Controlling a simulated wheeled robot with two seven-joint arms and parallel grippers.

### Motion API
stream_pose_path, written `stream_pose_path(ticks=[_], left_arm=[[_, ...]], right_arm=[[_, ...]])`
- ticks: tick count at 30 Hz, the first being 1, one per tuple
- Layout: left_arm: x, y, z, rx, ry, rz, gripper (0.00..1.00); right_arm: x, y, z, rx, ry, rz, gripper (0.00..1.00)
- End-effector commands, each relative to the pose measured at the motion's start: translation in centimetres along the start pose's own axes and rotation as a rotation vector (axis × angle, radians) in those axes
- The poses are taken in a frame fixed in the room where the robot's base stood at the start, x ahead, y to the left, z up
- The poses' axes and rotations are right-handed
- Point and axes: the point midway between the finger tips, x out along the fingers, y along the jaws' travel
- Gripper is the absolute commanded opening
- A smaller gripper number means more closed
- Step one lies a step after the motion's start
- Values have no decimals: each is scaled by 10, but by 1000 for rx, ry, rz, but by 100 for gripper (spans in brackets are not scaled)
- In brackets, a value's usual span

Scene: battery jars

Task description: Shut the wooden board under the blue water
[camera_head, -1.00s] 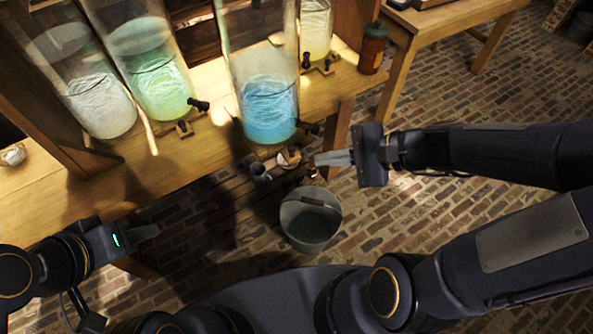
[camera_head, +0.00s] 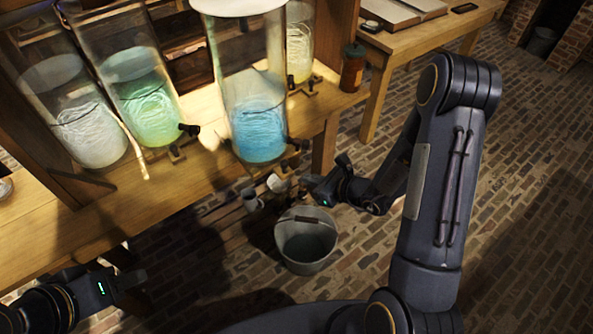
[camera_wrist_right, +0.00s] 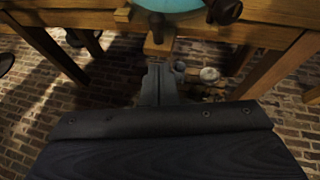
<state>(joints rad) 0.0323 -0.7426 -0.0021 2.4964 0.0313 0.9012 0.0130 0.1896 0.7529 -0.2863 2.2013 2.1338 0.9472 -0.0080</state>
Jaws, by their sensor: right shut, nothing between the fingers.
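The jar of blue water (camera_head: 258,132) stands near the table's front edge, with a dark tap at its lower right; its blue bottom also shows in the right wrist view (camera_wrist_right: 172,5). A small wooden board (camera_wrist_right: 158,46) sticks out from the table edge below the blue jar in the right wrist view. My right gripper (camera_wrist_right: 158,75) is shut and empty, its fingers pointing at the board from just below it in that picture; whether they touch is unclear. In the head view my right gripper (camera_head: 308,182) is below the table edge. My left gripper (camera_head: 134,280) is low at the left.
A metal bucket (camera_head: 305,240) stands on the brick floor below the table. Small cups (camera_head: 252,200) sit on a low slatted shelf. Jars of green (camera_head: 150,110), whitish (camera_head: 90,135) and yellow liquid (camera_head: 299,55) stand nearby. Open floor lies to the right.

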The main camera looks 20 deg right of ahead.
Motion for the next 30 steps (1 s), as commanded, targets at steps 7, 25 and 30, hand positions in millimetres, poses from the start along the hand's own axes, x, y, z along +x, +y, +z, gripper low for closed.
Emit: stream_pose_path(ticks=[7,25,30], left_arm=[[-7,3,-3,0,0,0,36],[-7,3,-4,0,0,0,36],[-3,2,-2,0,0,0,36]], right_arm=[[37,0,15,-2,-1,1,0],[50,0,21,-1,0,0,0],[59,-3,25,-3,-2,0,0]])
